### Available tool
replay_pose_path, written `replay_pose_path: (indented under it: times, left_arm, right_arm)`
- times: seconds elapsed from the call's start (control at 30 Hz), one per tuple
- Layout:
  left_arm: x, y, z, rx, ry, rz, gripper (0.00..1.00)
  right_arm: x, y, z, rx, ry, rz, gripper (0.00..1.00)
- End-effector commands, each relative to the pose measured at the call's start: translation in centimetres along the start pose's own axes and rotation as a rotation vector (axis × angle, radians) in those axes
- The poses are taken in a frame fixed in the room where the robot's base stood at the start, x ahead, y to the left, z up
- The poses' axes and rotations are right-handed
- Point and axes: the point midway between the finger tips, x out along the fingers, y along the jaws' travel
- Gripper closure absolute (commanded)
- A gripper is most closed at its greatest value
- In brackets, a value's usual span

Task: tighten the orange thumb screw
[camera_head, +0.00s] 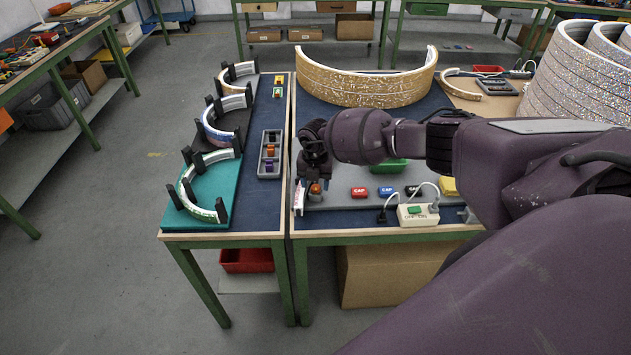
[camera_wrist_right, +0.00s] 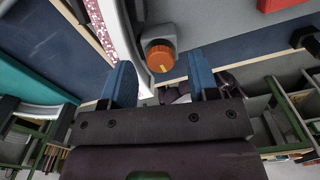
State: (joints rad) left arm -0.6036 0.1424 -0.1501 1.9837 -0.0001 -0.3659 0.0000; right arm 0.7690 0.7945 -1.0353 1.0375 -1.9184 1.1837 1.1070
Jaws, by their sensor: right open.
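The orange thumb screw (camera_wrist_right: 160,59) is a round knob with a yellow mark on its face, set in a grey holder. In the wrist view it lies between and slightly beyond the two blue fingertips of my open right gripper (camera_wrist_right: 161,63), apart from both. In the head view the orange knob (camera_head: 315,188) shows small under my right gripper (camera_head: 314,180), at the left end of the grey fixture board. A white strip with a pink glitter face (camera_wrist_right: 114,32) runs beside the screw and close to the left finger. My left gripper is out of view.
Red and blue CAP blocks (camera_head: 359,192) sit right of the gripper, with a white switch box (camera_head: 417,214) and cables near the front edge. A grey tray (camera_head: 264,171) and glitter arcs on a teal board (camera_head: 226,178) stand left. A large gold arc (camera_head: 365,88) stands behind.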

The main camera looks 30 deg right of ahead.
Motion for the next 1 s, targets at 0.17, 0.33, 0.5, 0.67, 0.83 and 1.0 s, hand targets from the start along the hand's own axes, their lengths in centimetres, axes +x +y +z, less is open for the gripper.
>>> replay_pose_path:
  times: [0.17,0.33,0.5,0.67,0.83,1.0]
  left_arm:
    - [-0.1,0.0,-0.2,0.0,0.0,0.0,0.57]
    - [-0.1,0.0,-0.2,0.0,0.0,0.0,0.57]
    - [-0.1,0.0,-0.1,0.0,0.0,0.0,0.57]
    - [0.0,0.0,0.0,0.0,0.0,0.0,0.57]
    - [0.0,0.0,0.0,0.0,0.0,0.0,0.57]
    - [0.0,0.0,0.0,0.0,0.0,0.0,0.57]
  right_arm:
    - [-2.4,0.0,0.1,-0.002,-0.002,0.001,0.45]
    - [-5.6,0.0,0.2,-0.001,-0.004,0.002,0.45]
    - [-8.3,0.0,0.1,-0.001,-0.003,0.002,0.45]
    - [-9.9,0.0,0.1,0.0,-0.002,0.002,0.45]
    - [-10.6,0.0,0.1,0.0,-0.002,0.001,0.45]
    - [-10.6,0.0,0.1,0.0,-0.002,0.001,0.45]
